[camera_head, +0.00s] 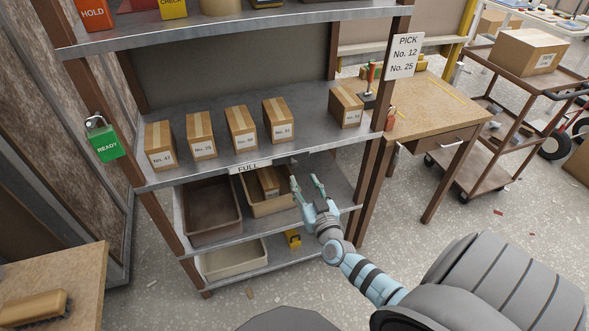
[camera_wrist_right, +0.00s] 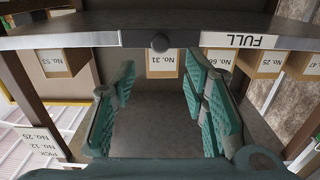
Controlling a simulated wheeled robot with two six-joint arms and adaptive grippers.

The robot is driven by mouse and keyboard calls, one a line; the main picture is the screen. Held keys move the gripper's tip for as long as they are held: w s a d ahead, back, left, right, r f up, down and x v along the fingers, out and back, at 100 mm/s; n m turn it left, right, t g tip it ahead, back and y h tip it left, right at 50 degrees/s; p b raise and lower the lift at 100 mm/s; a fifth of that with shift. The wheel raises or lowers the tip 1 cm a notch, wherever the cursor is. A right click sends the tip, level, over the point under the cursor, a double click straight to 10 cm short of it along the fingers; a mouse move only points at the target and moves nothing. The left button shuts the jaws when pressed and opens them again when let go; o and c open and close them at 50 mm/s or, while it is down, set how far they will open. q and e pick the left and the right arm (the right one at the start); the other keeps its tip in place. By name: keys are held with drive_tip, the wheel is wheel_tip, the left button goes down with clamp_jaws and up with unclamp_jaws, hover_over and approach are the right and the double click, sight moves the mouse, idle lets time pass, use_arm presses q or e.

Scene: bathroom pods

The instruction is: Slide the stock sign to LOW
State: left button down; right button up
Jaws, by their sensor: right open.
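The stock sign (camera_head: 248,168) reads FULL and sits on the front edge of the middle shelf in the head view. It shows upside down in the right wrist view (camera_wrist_right: 250,41). No LOW label is readable. My right gripper (camera_head: 305,181) is open and empty, just in front of and below that shelf edge. My left gripper is not in view.
Several numbered boxes (camera_head: 201,134) stand on the middle shelf (camera_head: 285,145). Below are a brown bin (camera_head: 212,212), a bin holding a box (camera_head: 268,183), and a lower pale bin (camera_head: 233,259). A rack post (camera_head: 377,150) and wooden table (camera_head: 440,105) are right.

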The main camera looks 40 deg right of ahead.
sight(294, 165)
drive_tip(key=b+x, duration=0.1)
drive_tip(key=x, duration=0.4)
drive_tip(key=b+x, duration=0.1)
drive_tip(key=x, duration=0.1)
drive_tip(key=shift+w+d+f+b, duration=0.1)
drive_tip(key=shift+w+f+b, duration=0.2)
drive_tip(key=shift+w, duration=0.05)
drive_tip(key=shift+w+r, duration=0.15)
drive_tip(key=shift+w, duration=0.05)
clamp_jaws()
